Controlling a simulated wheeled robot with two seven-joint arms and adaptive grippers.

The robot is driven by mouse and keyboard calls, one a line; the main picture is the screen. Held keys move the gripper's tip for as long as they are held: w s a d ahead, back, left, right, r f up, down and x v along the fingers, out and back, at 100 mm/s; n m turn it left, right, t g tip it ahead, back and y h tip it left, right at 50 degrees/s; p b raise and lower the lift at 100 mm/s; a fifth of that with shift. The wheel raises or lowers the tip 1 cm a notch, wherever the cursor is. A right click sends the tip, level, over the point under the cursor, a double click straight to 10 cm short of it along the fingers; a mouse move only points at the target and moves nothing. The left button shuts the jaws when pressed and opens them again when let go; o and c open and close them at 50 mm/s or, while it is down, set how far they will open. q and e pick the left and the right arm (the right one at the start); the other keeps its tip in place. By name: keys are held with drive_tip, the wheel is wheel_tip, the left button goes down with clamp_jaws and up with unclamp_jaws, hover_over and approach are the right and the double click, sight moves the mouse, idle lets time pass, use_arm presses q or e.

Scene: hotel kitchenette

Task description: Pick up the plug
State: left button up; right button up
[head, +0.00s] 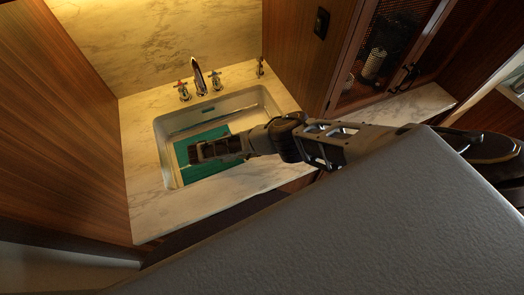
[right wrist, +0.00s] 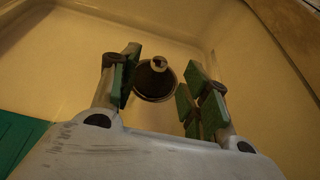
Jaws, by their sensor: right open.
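A dark round plug (right wrist: 154,82) with a small pale knob at its top edge sits at the bottom of the sink, in or over the drain; I cannot tell exactly how it is seated. In the right wrist view it shows between and beyond the fingers of my right gripper (right wrist: 163,80), which is open with green pads on either side and nothing held. In the head view my right gripper (head: 193,152) reaches in from the right over the sink (head: 258,97); the plug cannot be made out there. My left gripper is not in view.
A teal mat (head: 182,153) lies in the sink, and its corner shows in the right wrist view (right wrist: 18,135). A faucet (head: 199,75) with two side handles stands behind the basin. Marble counter (head: 147,205) surrounds it. A wooden panel (head: 60,120) rises at left.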

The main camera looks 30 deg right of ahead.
drive_tip(key=shift+d+f+b, duration=0.4)
drive_tip(key=shift+d+f, duration=0.2)
drive_tip(key=shift+d, duration=0.15)
drive_tip(key=shift+x, duration=1.05)
drive_tip(key=shift+r, duration=0.1)
drive_tip(key=shift+c, duration=0.5)
clamp_jaws()
